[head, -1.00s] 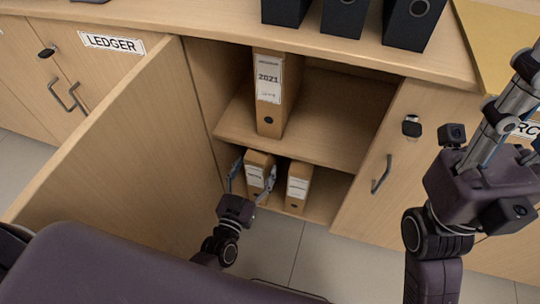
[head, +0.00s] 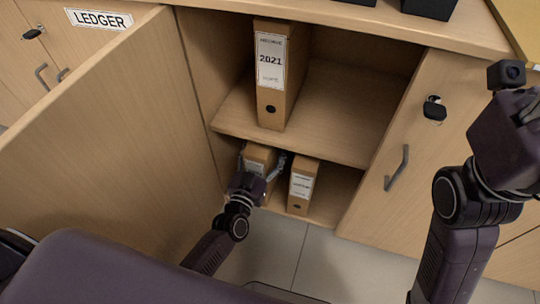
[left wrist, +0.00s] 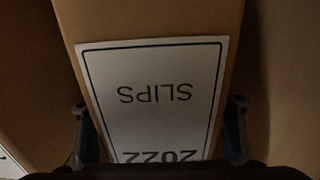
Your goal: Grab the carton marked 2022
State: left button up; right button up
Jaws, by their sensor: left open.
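The carton marked 2022 (left wrist: 165,95) fills the middle of the left wrist view. Its white label reads "2022 SLIPS" upside down. In the head view the brown carton (head: 259,154) stands on the lower cabinet level, left of another carton, partly hidden by my gripper. My left gripper (head: 261,167) is open, with one finger on each side of this carton. The fingers show low in the left wrist view (left wrist: 160,135); I cannot tell whether they touch it. My right arm is at the right, its gripper out of view.
A carton marked 2021 (head: 270,92) stands on the upper shelf (head: 335,125). A second lower carton (head: 302,187) stands close to the right. The open door (head: 110,150) is at the left. Dark binders (head: 430,8) stand on the counter.

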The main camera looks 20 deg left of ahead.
pick_arm(q)
jog(key=shift+w, duration=0.45)
grip_shut()
dwell(0.3)
jog(key=shift+r, duration=0.15)
